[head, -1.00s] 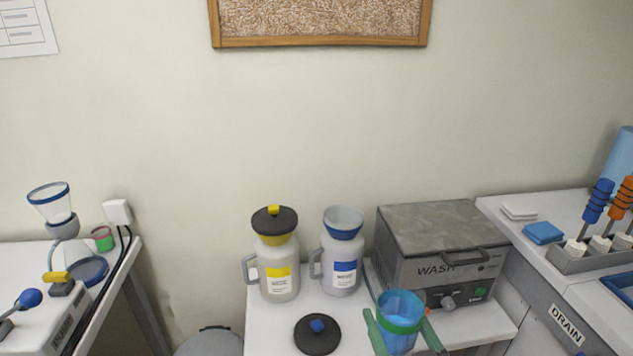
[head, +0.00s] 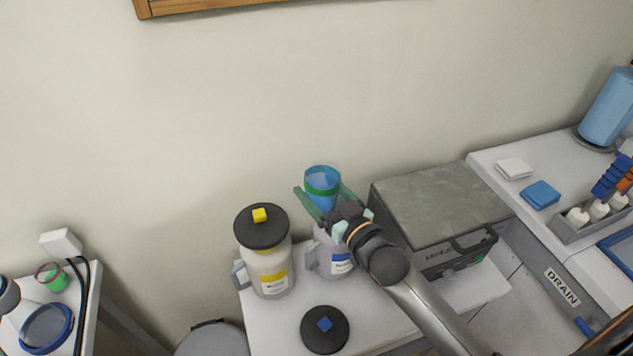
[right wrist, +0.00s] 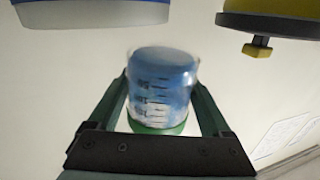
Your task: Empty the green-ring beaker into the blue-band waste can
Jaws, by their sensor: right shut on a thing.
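The green-ring beaker (head: 322,180) is clear with blue liquid inside. In the head view it looks about upright, raised above the blue-band waste can (head: 340,263). My right gripper (head: 323,192) is shut on the beaker around its green ring. In the right wrist view the beaker (right wrist: 160,85) sits between the two green fingers, with the blue liquid visible. My left gripper is out of view.
A yellow-band can (head: 268,270) with a black lid (head: 261,227) stands just left of the blue-band can. A black lid with a blue knob (head: 325,330) lies in front. The grey wash unit (head: 440,215) stands to the right, behind my forearm.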

